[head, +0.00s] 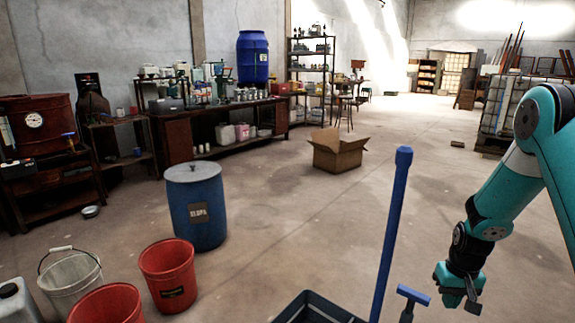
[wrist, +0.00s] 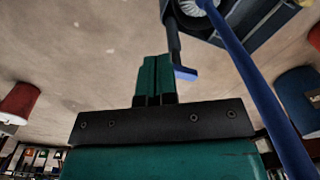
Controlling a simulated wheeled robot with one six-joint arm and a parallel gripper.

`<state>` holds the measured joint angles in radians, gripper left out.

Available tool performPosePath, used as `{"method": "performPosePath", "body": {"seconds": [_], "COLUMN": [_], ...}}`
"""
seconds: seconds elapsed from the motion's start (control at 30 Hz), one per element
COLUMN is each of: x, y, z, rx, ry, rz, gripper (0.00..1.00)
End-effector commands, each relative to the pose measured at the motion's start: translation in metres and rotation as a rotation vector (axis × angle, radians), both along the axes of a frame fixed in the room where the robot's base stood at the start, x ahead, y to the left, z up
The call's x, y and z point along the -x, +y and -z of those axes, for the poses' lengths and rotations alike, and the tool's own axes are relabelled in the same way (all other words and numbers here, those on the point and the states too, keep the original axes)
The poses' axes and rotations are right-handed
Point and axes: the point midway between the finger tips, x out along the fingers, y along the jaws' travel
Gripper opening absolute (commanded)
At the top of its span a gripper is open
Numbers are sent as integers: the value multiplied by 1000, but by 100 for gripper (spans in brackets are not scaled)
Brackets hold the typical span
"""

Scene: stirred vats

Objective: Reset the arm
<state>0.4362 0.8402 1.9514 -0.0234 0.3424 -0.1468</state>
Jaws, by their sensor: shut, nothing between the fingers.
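My arm is a teal arm at the right of the head view, bent at the elbow with its forearm reaching down. My gripper (head: 462,297) hangs at the lower right with its fingers together and nothing between them. In the wrist view the fingers of my gripper (wrist: 156,70) also show closed side by side. A blue-ended tool handle (head: 413,295) is just left of my gripper in the head view. It also shows beyond the fingertips in the wrist view (wrist: 185,73); I cannot tell the exact gap.
A tall blue pole (head: 391,230) rises beside a dark bin (head: 318,308). A blue drum (head: 196,208), red buckets (head: 168,273) and a grey bucket (head: 70,279) stand at the left. An open cardboard box (head: 338,155) lies mid-floor. Floor between the box and my arm looks clear.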

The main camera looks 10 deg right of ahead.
Motion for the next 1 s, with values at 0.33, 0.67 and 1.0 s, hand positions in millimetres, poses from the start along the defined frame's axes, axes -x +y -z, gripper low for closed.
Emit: {"method": "performPosePath", "body": {"seconds": [0.33,0.67,1.0], "x": [-9,30,158], "y": [62,191,300], "z": [-61,-169,-252], "rx": [-47,-154,-276], "ry": [-47,-118,-154], "rz": [-114,-382,-743], "gripper": [0,0,0]}}
